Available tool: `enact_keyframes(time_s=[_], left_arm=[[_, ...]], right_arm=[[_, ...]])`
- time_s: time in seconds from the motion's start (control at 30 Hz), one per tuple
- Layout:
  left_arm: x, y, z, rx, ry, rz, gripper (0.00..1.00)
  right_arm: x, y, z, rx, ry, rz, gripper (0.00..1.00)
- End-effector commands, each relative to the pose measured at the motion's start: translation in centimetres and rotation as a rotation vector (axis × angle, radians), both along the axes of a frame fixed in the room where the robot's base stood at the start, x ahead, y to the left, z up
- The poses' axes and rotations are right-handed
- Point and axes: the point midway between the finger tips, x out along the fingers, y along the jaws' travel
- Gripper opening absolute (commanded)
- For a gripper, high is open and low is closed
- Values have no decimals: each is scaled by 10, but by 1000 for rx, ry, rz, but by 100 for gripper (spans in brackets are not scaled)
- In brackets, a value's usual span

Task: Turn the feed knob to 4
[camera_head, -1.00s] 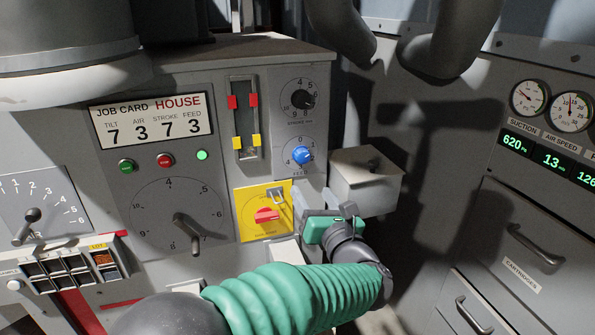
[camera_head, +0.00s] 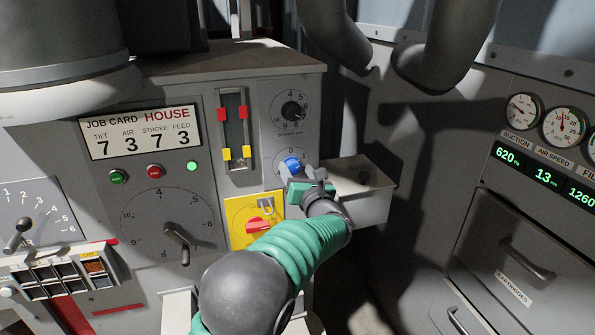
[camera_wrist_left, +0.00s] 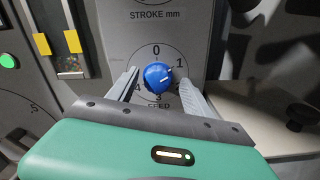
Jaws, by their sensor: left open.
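The blue feed knob (camera_head: 292,165) sits on its dial on the grey panel, below the black stroke knob (camera_head: 292,110). In the left wrist view the feed knob (camera_wrist_left: 158,77) is between the two fingers, with 0 above it, 1 to its upper right and 4 to its lower left. Its short white mark is too small for a sure reading. My left gripper (camera_head: 297,174) is open, its fingers on either side of the knob, with a gap visible on each side. My right gripper is not in view.
A yellow plate with a red switch (camera_head: 259,226) is just below left of the gripper. A grey box (camera_head: 362,205) juts out close to its right. The job card (camera_head: 140,132) shows feed 3. Two sliders (camera_head: 235,130) are to the upper left.

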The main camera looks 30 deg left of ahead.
Motion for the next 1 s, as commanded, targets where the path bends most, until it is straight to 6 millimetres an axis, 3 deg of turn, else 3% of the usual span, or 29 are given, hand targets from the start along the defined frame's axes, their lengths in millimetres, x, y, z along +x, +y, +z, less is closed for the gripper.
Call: enact_keyframes(time_s=[0.07, 0.5, 1.0], left_arm=[[0, 1, -1, -1, 0, 1, 59], [0, 1, -1, 0, 3, 1, 1], [1, 0, -3, 68, 85, 0, 0]], right_arm=[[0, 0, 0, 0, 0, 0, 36], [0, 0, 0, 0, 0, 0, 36], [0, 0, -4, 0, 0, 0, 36]])
